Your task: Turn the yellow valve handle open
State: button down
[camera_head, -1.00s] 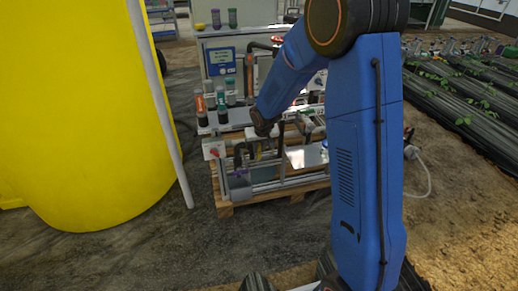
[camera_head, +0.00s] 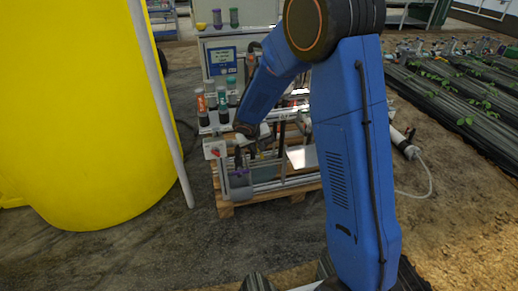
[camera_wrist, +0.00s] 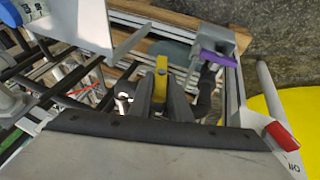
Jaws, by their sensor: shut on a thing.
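The yellow valve handle (camera_wrist: 161,72) stands in the middle of the wrist view, between the two dark fingers of my gripper (camera_wrist: 162,92). My gripper is shut on it; the handle's upper end sticks out beyond the fingertips. The valve body under it is mostly hidden. In the head view my gripper (camera_head: 239,153) is low over the front left of the skid, small and dark there. I cannot clearly make out the yellow handle in that view.
A purple handle (camera_wrist: 217,59) lies just right of my gripper, and a red handle (camera_wrist: 282,136) is farther right. Pipes surround the gripper. A large yellow tank (camera_head: 85,120) stands left of the skid. Several bottles (camera_head: 222,104) stand on the skid's shelf.

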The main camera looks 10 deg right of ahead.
jog(key=h, duration=0.1)
jog(key=a+n+h, duration=0.1)
jog(key=h, duration=0.1)
jog(key=shift+f, duration=0.2)
jog(key=shift+a+f+n+t+h, duration=0.1)
jog(key=shift+f+n+t+h, duration=0.3)
jog(key=shift+h, duration=1.35)
jog(key=shift+a+f+n+t+h, duration=0.1)
jog(key=shift+f+n+t+h, duration=0.3)
jog(key=shift+h, duration=1.3)
jog(key=shift+a+f+n+t+h, duration=0.15)
jog(key=shift+n+h, duration=0.45)
jog(key=shift+h, duration=1.15)
jog(key=c, duration=1.7)
grip_release()
jog(key=shift+d, duration=0.1)
